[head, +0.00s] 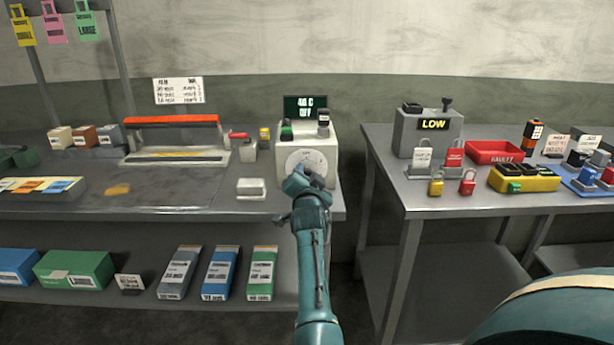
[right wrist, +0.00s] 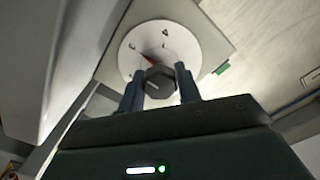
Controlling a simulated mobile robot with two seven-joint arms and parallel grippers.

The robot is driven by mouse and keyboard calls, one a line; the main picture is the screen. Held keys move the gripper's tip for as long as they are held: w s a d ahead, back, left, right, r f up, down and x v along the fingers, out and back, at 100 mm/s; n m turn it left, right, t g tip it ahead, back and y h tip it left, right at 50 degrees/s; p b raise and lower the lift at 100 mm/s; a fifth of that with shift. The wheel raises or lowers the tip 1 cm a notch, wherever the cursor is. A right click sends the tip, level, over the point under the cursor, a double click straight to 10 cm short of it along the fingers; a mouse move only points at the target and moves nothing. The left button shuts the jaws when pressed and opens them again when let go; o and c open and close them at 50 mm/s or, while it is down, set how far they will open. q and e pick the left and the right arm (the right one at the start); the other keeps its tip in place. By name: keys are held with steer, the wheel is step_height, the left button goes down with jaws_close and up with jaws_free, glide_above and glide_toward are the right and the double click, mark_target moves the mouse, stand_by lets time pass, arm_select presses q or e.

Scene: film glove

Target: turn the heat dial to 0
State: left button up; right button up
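The heat dial (head: 306,158) is a pale round disc with marks on the front of a white box (head: 322,148) on the left bench. In the right wrist view the disc (right wrist: 136,42) carries a dark faceted knob (right wrist: 160,86) and a small red pointer towards its upper left. My right gripper (head: 308,180) is at the dial and hides its lower part in the head view. Its two fingers (right wrist: 160,84) stand on either side of the knob and appear to touch it. My left gripper is not in view.
A dark display (head: 305,107) with green text stands above the box. Small green and grey items sit on the box's top. A white block (head: 251,188) and a red-handled sealer (head: 172,121) are to the left. A gap separates the right bench (head: 420,205).

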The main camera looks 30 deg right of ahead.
steer(key=c, duration=0.5)
steer(key=shift+o, duration=0.2)
steer(key=shift+n, duration=0.3)
